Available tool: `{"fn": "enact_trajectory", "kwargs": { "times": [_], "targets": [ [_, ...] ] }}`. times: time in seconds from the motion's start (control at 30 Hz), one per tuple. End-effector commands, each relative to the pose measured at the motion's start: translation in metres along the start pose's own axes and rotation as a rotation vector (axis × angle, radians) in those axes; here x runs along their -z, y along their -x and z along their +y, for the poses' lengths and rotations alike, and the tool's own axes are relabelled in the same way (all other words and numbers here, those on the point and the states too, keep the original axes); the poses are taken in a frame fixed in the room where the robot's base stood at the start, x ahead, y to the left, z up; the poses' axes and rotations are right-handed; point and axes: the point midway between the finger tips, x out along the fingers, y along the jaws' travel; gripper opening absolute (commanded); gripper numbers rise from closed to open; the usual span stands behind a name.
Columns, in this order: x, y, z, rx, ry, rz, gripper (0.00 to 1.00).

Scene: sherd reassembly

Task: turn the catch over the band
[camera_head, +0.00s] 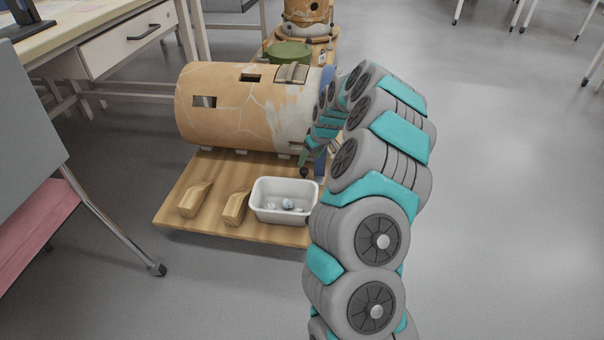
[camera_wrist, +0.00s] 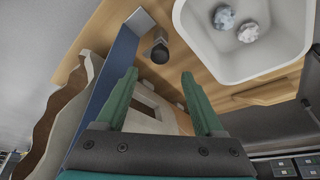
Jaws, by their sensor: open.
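A blue band (camera_wrist: 108,85) runs diagonally on the left in the wrist view, ending at a pale plate on the wooden board. It also shows in the head view (camera_head: 321,167), partly behind my arm, by the broken end of the jar (camera_head: 225,110). A dark rounded knob (camera_wrist: 159,51), perhaps the catch, stands on the board just right of the band and apart from it. My gripper (camera_wrist: 159,76) is open, its green fingers apart and nothing between them. The knob lies beyond the fingertips. In the head view my gripper (camera_head: 304,168) is beside the jar's right end, partly hidden.
A white tray (camera_head: 262,211) with crumpled pieces sits on the wooden board (camera_head: 205,232), beside two wooden wedges (camera_head: 194,199). Another jar (camera_head: 305,12) and a green round object (camera_head: 289,53) stand behind. A desk is at left; the floor at right is clear.

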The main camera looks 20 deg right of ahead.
Motion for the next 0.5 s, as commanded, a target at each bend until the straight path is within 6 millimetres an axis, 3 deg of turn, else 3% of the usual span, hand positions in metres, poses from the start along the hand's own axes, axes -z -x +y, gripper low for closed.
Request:
{"fn": "enact_trajectory", "kwargs": {
  "times": [0.5],
  "targets": [
    [-0.001, -0.068, -0.001, 0.001, 0.0, -0.002, 0.7]
  ]
}}
